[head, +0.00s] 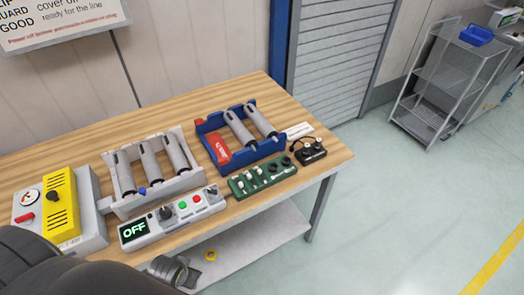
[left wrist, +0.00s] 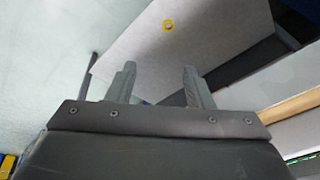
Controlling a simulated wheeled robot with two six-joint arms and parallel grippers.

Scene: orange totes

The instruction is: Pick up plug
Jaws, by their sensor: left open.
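A small black block with dark, round-topped pieces like plugs (head: 308,151) sits near the right end of the wooden table in the head view; I cannot tell whether the pieces come loose. A green board (head: 262,178) with several dark round sockets or knobs and small pale pieces lies left of it. My left gripper shows in the left wrist view (left wrist: 160,84), open, with nothing between its fingers. It is above the pale lower shelf (left wrist: 215,40), well apart from the black block. My right gripper is not in view.
A control box reading OFF (head: 134,231), a grey rack (head: 150,205) and a blue tray (head: 262,152) with cylinders, and a yellow gauge box (head: 62,205) crowd the wooden table (head: 215,97). A yellow ring (head: 210,255) lies on the lower shelf.

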